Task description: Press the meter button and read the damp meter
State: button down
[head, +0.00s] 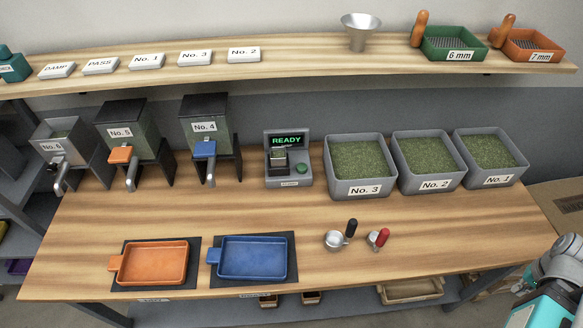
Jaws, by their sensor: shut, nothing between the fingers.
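The damp meter (273,182) stands at the back middle of the wooden bench, between the No. 4 hopper and the No. 3 bin. Its dark display (287,141) reads READY in green letters. A round green button (302,169) sits on its front right. A small grey block-like part with a dark base (278,158) is on its left; I cannot tell whether it holds anything. Only a grey and teal part of my arm shows at the lower right, away from the meter. My gripper is not in view.
Green-filled bins No. 3 (358,188), No. 2 and No. 1 stand right of the meter. Hopper No. 4 (204,127) is left of it. Orange (153,264) and blue (252,260) trays and two small scoops lie in front. The bench directly before the meter is clear.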

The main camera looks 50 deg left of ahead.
aim_at(301, 168)
jog(key=u, duration=0.05)
jog(key=k, duration=1.3)
jog(key=u, duration=1.65)
jog(key=i, duration=1.05)
